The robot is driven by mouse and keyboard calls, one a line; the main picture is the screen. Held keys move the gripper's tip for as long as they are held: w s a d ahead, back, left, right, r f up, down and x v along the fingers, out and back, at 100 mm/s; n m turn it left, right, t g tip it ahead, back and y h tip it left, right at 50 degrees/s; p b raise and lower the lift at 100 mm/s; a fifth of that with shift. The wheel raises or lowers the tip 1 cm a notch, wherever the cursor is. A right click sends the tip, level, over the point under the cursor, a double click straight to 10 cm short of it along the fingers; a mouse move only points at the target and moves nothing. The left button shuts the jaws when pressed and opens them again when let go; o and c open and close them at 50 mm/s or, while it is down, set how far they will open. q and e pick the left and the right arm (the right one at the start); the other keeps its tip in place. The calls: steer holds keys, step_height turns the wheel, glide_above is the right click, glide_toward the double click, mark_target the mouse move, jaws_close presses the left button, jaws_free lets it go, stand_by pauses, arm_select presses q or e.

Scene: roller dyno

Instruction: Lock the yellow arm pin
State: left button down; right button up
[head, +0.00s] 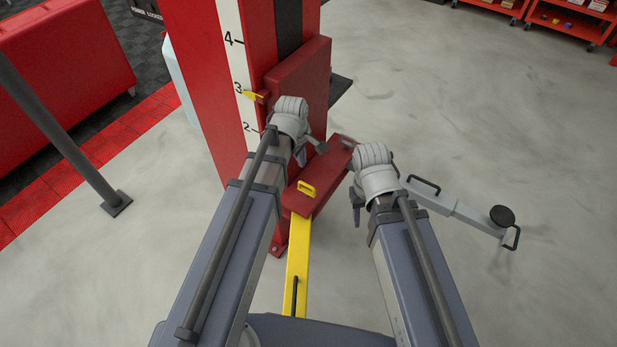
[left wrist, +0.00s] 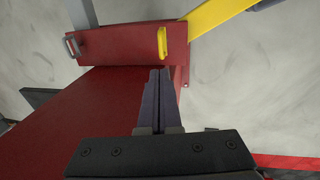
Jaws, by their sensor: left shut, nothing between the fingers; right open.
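The yellow arm pin shows as a yellow loop handle (head: 306,188) on top of the red carriage bracket (head: 325,178), above the inner end of the yellow lift arm (head: 297,262). In the left wrist view the yellow handle (left wrist: 162,43) stands just beyond my fingertips. My left gripper (head: 318,147) is shut and empty, with a visible gap to the handle; its fingers (left wrist: 158,72) point towards it in the left wrist view. My right gripper (head: 357,207) hangs to the right of the bracket, apart from it, its fingers mostly hidden by the wrist. The pin's shaft is hidden.
A grey pin handle (head: 347,142) sits at the bracket's other end, near the grey lift arm (head: 455,208). The red column (head: 205,70) with its numbered scale and a yellow pointer (head: 252,95) rises behind my left arm.

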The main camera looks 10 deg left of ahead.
arm_select(q)
steer(key=shift+f, duration=0.15)
arm_select(e)
steer(key=shift+f, duration=0.15)
arm_select(q)
steer(key=b, duration=1.4)
glide_above(307, 191)
steer(key=f, duration=1.3)
steer(key=shift+s+a+f, duration=0.1)
steer(key=shift+s+f, duration=0.15)
steer(key=shift+s, duration=0.1)
arm_select(e)
step_height(307, 191, down, 14)
steer(key=shift+r, duration=0.25)
arm_select(q)
step_height(307, 191, down, 3)
steer(key=b, duration=0.3)
steer(key=shift+s, duration=0.1)
arm_select(e)
step_height(307, 191, down, 3)
steer(key=shift+s, duration=0.1)
arm_select(q)
steer(key=shift+r, duration=0.1)
arm_select(e)
steer(key=shift+r, duration=0.1)
